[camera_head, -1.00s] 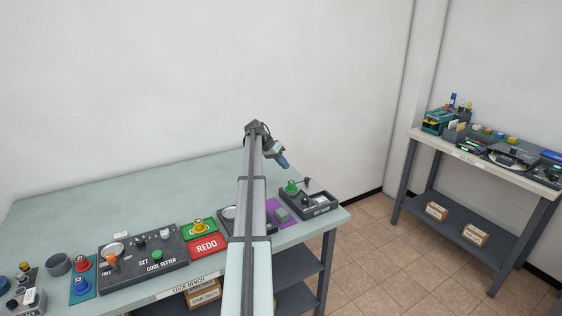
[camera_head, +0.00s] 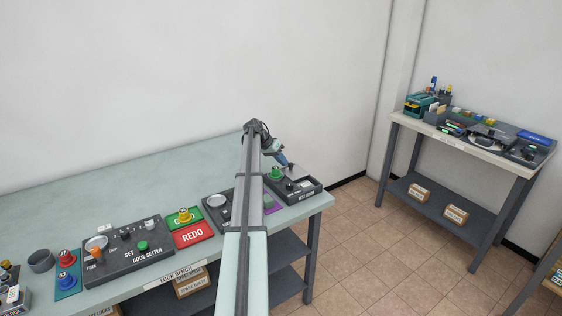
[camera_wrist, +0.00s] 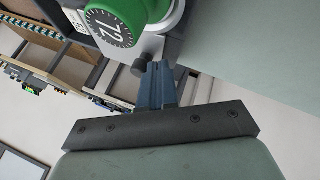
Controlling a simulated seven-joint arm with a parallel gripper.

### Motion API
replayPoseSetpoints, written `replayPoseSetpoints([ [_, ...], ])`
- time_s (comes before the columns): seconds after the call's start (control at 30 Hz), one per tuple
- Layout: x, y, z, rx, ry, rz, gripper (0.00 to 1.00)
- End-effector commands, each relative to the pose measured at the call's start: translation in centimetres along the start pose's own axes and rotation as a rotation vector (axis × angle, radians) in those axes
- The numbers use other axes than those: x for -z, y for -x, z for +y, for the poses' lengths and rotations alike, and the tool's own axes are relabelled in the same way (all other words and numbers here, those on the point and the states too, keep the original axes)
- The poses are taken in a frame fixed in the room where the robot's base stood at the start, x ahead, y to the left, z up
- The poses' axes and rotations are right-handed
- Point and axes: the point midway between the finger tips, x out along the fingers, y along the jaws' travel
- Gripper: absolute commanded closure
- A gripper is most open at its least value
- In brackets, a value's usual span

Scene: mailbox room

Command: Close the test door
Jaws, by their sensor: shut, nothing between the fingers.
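The test door unit (camera_head: 308,195) is a dark box at the right end of the lock bench, partly behind my arm in the head view. It carries a green dial lock (camera_head: 275,173), which shows large and close in the wrist view (camera_wrist: 118,22) with the number 72. A grey metal plate (camera_wrist: 152,44) with a small dark knob (camera_wrist: 140,66) sits beside the dial. I cannot tell how far the door stands open. My gripper (camera_head: 285,161) is shut and empty, just above the unit. In the wrist view its blue fingertips (camera_wrist: 157,72) are close to the knob; contact is unclear.
Green and red cards (camera_head: 194,234) with a yellow-topped lock, the code setter panel (camera_head: 128,252) and a grey cup (camera_head: 41,261) stand to the left on the bench. A second table (camera_head: 470,150) with equipment stands at the right. The bench's back is clear.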

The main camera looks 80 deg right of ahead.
Motion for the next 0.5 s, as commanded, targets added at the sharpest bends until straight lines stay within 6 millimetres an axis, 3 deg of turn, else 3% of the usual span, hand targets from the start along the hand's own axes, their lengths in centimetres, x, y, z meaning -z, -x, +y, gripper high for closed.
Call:
replayPoseSetpoints([
  [0.27, -0.6, -0.3, 1.2, -0.001, -0.001, -0.001, 1.00],
  [0.5, -3.0, -1.5, 5.9, -0.001, -0.001, 0.000, 1.00],
])
